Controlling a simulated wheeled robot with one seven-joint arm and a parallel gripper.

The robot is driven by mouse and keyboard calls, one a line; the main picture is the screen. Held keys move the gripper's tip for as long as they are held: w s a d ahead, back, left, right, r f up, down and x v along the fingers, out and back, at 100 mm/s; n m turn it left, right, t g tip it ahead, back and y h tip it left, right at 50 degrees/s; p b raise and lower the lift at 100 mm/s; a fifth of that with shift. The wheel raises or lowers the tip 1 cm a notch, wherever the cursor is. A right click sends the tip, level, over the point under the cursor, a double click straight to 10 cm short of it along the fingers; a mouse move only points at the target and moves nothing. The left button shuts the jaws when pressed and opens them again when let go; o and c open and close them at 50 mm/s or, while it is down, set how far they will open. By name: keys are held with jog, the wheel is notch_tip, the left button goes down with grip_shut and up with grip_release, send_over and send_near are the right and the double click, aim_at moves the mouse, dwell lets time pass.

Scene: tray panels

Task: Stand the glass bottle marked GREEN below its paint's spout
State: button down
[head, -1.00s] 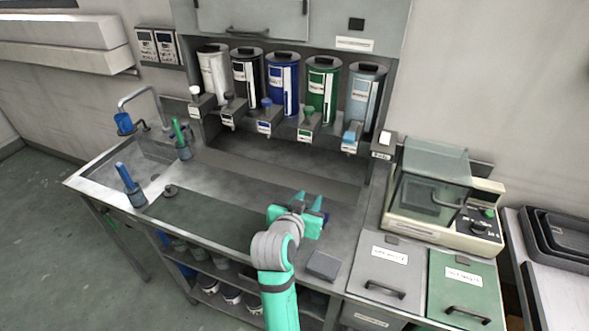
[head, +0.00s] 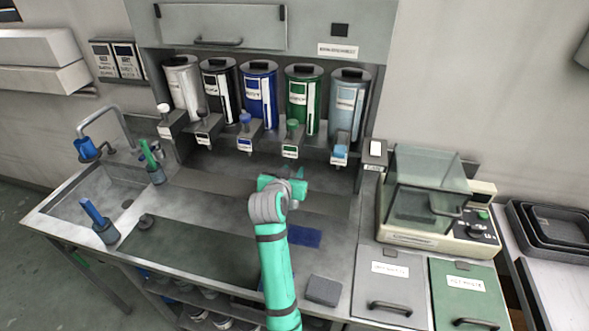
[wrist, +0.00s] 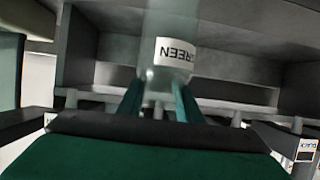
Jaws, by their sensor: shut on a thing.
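In the wrist view, my gripper (wrist: 158,103) is shut on a clear glass bottle (wrist: 172,25) with a white label reading GREEN. In the head view, my gripper (head: 284,184) is over the counter in front of the dispenser row, below and a little short of the green spout. The bottle is mostly hidden there by the gripper. The green paint canister (head: 303,100) is fourth from the left, with its green-knobbed spout (head: 291,138) below it. I cannot tell whether the bottle touches the counter.
White (head: 182,88), black (head: 221,92), blue (head: 259,95) and light blue-grey (head: 348,100) canisters flank the green one. A blue pad (head: 305,237) and a grey block (head: 323,290) lie on the counter. A glass-lidded machine (head: 432,200) stands right. The sink (head: 115,190) is left.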

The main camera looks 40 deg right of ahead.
jog(key=x, duration=0.7)
jog(key=shift+a+f, duration=0.3)
jog(key=shift+f, duration=0.05)
jog(key=shift+w+f, duration=0.1)
jog(key=c, duration=1.3)
grip_release()
